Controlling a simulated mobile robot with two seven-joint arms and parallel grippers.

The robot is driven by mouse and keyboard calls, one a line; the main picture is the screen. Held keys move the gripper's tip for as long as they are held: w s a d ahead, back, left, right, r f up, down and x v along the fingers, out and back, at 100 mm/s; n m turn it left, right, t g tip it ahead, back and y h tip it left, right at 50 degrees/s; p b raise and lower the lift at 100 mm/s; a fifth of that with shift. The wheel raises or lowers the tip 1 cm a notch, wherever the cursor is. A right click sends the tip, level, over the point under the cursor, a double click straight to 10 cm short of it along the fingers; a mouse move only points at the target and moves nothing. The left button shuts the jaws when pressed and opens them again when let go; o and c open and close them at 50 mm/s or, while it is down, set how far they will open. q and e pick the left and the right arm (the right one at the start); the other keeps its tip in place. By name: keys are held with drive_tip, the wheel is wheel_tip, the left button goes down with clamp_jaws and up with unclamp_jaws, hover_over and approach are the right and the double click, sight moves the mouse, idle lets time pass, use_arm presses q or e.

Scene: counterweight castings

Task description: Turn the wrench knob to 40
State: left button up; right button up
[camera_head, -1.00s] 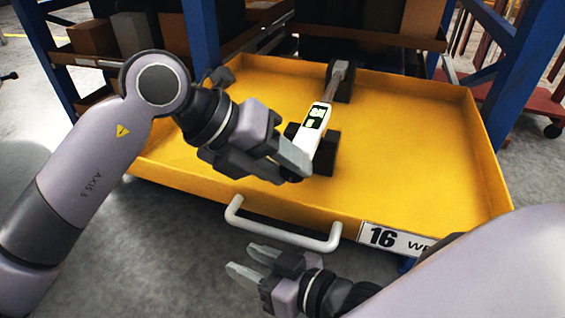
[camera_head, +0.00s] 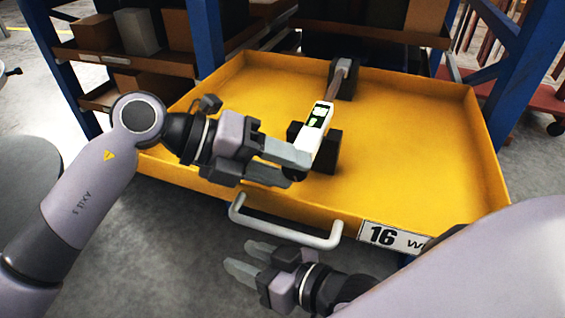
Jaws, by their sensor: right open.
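A torque wrench with a white body and a lit green display (camera_head: 318,115) lies across black blocks in the yellow drawer. Its shaft (camera_head: 334,84) runs to the far block (camera_head: 345,78), and its dark near end (camera_head: 300,171), where the knob would be, is beside the near block (camera_head: 331,152). My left gripper (camera_head: 301,170) has its fingers at that end, one on the upper side and one lower. Whether they touch or grip it is unclear. The display's number is too small to read. My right gripper (camera_head: 245,257) is open and empty in front of the drawer.
The yellow drawer (camera_head: 420,150) has low walls and a white handle (camera_head: 285,226) in front, beside a label reading 16 (camera_head: 392,238). Blue rack posts (camera_head: 203,38) stand behind. The drawer's right side is clear.

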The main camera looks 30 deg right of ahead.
use_arm(q)
drive_tip(key=shift+o, duration=1.2)
drive_tip(key=shift+f, duration=0.1)
